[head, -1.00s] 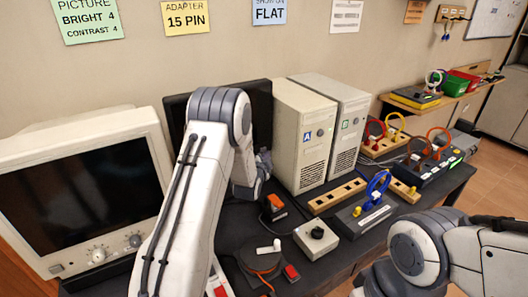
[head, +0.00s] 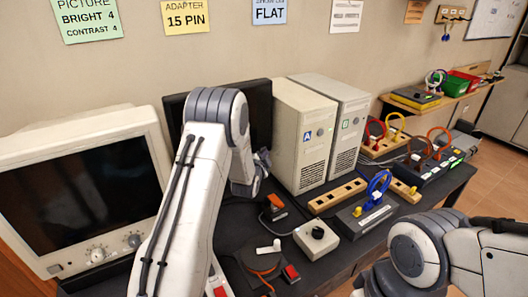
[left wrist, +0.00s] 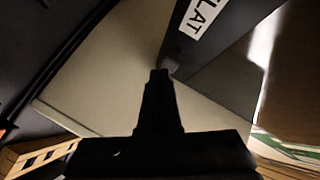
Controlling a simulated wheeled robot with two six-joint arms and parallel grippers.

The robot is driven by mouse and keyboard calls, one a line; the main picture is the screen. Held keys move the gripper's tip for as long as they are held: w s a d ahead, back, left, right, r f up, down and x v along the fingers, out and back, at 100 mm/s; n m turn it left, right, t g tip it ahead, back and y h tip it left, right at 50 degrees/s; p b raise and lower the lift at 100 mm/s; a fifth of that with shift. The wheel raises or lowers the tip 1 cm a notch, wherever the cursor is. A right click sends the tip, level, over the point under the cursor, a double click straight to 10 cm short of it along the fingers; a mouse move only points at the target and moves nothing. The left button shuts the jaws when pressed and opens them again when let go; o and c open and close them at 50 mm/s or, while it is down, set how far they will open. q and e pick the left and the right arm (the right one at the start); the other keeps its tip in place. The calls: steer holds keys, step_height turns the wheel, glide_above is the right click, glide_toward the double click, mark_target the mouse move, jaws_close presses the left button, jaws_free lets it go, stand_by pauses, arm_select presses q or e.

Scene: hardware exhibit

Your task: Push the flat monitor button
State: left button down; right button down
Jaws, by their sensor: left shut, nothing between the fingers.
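The flat monitor (head: 261,105) is a dark, thin screen at the back, left of the computer towers. My left arm hides much of it in the head view. In the left wrist view its dark edge carries a white label (left wrist: 203,17) that reads "LAT", its start cut off. A small grey button (left wrist: 171,64) sits at the monitor's lower corner. My left gripper (left wrist: 160,74) is shut and empty, its tip right beside the button; I cannot tell whether they touch. In the head view the gripper (head: 262,160) is partly hidden behind my arm. My right gripper is out of view.
A bulky beige monitor (head: 80,190) stands at the left. Two beige towers (head: 302,135) stand close right of the flat monitor.

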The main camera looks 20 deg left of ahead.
arm_select(q)
steer(key=shift+w+a, duration=0.1)
stand_by(0.3)
steer(key=shift+s+d+b, duration=0.3)
steer(key=shift+s+d, duration=0.05)
steer(key=shift+d, duration=0.15)
steer(key=shift+s, duration=0.1)
steer(key=s+d, duration=0.1)
steer(key=d, duration=0.1)
steer(key=s+d+b, duration=0.1)
steer(key=s+d, duration=0.1)
steer(key=shift+s+d, duration=0.3)
steer(key=shift+d, duration=0.05)
stand_by(0.3)
